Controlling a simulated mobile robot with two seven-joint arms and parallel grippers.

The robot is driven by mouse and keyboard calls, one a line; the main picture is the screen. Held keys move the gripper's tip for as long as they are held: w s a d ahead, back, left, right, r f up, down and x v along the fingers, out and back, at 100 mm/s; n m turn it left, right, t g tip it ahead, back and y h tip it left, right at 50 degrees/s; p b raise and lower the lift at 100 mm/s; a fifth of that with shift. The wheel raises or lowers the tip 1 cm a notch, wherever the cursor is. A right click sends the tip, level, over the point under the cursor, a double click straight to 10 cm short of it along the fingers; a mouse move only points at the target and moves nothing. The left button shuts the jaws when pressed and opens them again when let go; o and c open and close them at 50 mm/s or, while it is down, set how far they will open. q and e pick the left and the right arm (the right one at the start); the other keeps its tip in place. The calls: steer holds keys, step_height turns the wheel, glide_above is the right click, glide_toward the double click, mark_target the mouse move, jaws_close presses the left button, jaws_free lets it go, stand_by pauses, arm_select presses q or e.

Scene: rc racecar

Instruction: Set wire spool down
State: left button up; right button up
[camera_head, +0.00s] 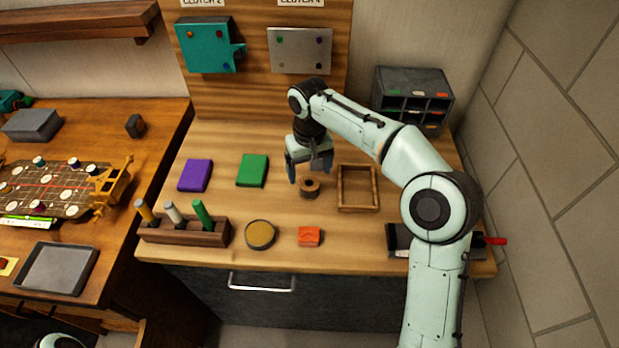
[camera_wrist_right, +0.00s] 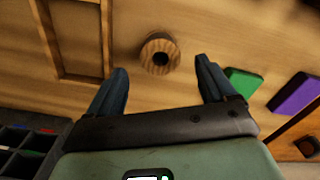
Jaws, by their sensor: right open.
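The wire spool (camera_head: 310,188) is a small brown wooden ring with a dark hole. It rests on the wooden bench top, left of an empty wooden frame tray. It also shows in the right wrist view (camera_wrist_right: 160,56), just beyond and between the fingertips. My right gripper (camera_head: 308,178) is open above the spool, and its two dark blue fingers (camera_wrist_right: 163,65) stand apart with nothing between them. The spool appears clear of both fingers. My left gripper is not in view; only a bit of a pale arm part shows at the bottom left.
The wooden frame tray (camera_head: 344,205) is right of the spool. A green block (camera_head: 252,170) and purple block (camera_head: 195,175) lie left. A round tin (camera_head: 260,234), orange piece (camera_head: 309,236) and marker holder (camera_head: 185,236) stand in front. A grey drawer organizer (camera_head: 412,86) stands behind.

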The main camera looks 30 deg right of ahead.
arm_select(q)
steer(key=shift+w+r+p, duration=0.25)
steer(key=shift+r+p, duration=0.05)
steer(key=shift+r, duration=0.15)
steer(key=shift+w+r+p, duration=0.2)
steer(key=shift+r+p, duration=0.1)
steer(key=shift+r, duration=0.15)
arm_select(e)
step_height(320, 180, up, 6)
